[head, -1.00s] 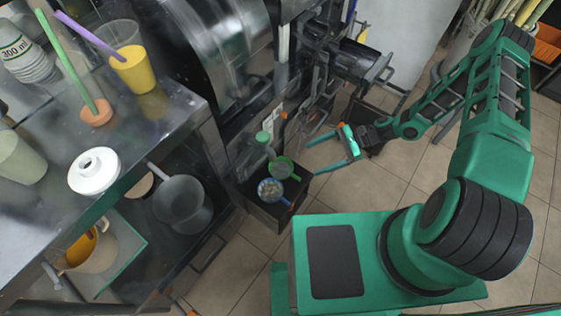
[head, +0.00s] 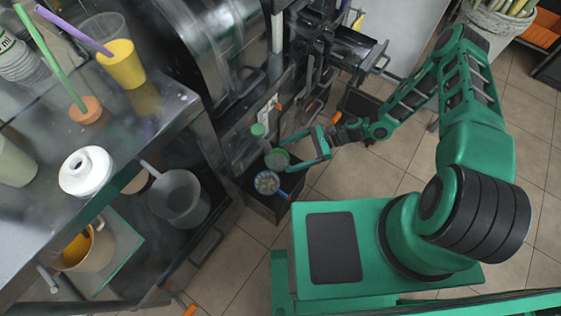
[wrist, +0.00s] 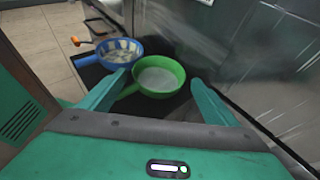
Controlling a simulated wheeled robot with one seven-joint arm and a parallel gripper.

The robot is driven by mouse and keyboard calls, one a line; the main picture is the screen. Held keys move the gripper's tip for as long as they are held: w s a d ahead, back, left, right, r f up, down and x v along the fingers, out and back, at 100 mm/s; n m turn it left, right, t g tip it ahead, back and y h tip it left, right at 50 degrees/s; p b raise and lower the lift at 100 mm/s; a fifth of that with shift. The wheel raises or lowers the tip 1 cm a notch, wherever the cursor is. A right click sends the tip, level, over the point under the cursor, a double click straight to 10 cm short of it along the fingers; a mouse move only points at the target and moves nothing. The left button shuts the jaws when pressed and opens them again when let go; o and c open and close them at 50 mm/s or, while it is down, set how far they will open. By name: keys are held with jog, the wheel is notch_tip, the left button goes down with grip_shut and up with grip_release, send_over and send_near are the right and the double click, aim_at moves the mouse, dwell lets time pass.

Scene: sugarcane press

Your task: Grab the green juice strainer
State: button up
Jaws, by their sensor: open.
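The green juice strainer (head: 277,158) rests on the dark box beside the press in the head view. In the wrist view, the strainer (wrist: 160,78) is a round green bowl with a pale mesh, and its short handle points left, close to the left finger. My gripper (head: 287,156) is open, with one finger to each side of the strainer's near edge in the head view. In the wrist view, my gripper (wrist: 160,84) has its fingers spread on both sides of the bowl and holds nothing. Whether a finger touches the handle I cannot tell.
A blue strainer (head: 266,183) sits right beside the green one on the dark box (head: 290,205). The metal press (wrist: 250,45) stands close on the right in the wrist view.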

aim_at(282, 163)
jog(key=x, duration=0.2)
jog(key=shift+s+a+f, duration=0.1)
jog(key=shift+a+f, duration=0.1)
jog(key=shift+a, duration=0.15)
jog(key=c, duration=0.8)
jog(key=shift+r, duration=0.1)
